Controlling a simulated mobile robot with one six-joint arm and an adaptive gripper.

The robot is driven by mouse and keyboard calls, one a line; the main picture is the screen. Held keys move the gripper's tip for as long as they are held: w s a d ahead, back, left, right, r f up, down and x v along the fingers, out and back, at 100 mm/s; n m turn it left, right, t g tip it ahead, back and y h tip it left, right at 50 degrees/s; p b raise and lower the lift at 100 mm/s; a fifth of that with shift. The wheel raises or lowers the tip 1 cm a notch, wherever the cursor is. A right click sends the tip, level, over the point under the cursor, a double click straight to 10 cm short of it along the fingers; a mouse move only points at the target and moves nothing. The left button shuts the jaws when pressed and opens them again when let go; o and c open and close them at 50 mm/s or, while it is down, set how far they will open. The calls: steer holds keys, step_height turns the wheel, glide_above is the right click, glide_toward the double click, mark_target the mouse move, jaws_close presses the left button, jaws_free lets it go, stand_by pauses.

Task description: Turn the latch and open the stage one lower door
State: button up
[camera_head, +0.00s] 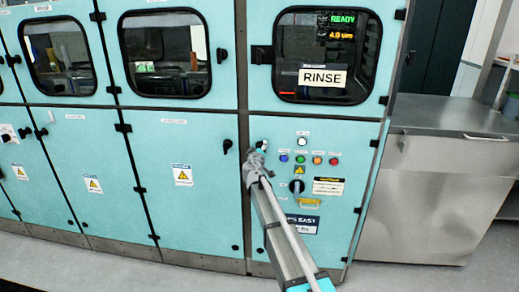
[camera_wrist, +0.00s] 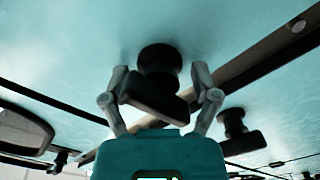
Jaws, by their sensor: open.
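My gripper (camera_head: 256,158) is at the panel right of the tall seam in the head view. In the wrist view its open fingers (camera_wrist: 163,90) stand on either side of a black latch (camera_wrist: 160,88) with a round base and a thick handle. I cannot tell whether either finger touches it. In the head view my gripper mostly hides this latch. Another black latch (camera_head: 227,146) sits left of the seam, on a shut turquoise lower door (camera_head: 185,215) with a warning label. I cannot read which door is stage one.
Windowed upper doors (camera_head: 165,55) are above. A steel cabinet (camera_head: 430,195) stands at the right. Grey floor in front is clear.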

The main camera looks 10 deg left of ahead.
jaws_close()
stand_by(0.3)
